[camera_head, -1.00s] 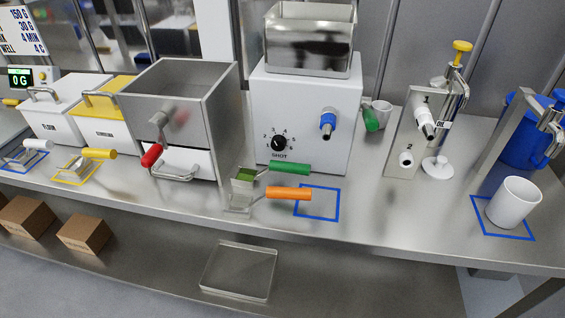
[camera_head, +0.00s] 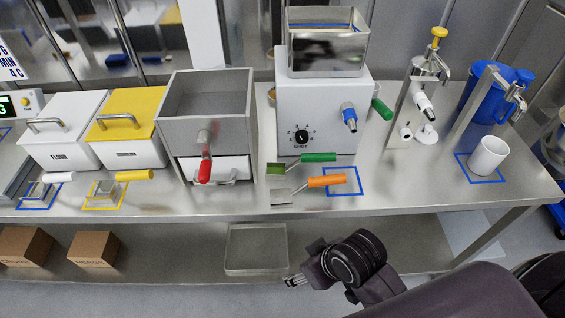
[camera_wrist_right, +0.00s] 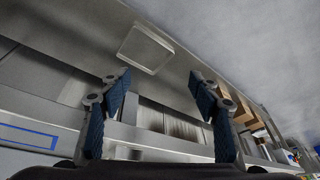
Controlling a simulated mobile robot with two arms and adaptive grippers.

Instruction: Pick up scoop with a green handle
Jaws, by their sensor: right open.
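The scoop with a green handle (camera_head: 304,161) lies on the steel counter in the head view, in front of the white dosing machine. Its green handle points right and its metal pan points left. An orange-handled scoop (camera_head: 311,185) lies just in front of it. My right gripper (camera_head: 293,281) is low in front of the counter's front edge, well apart from the scoop. In the right wrist view its two blue-padded fingers (camera_wrist_right: 160,95) are spread with nothing between them. The green-handled scoop is not visible in the wrist view. My left gripper is not in view.
The white dosing machine (camera_head: 322,115) stands behind the scoops. A blue square outline (camera_head: 343,195) lies at their right. A grey box with a red handle (camera_head: 207,130) is at the left. A clear tray (camera_head: 231,250) sits on the lower shelf.

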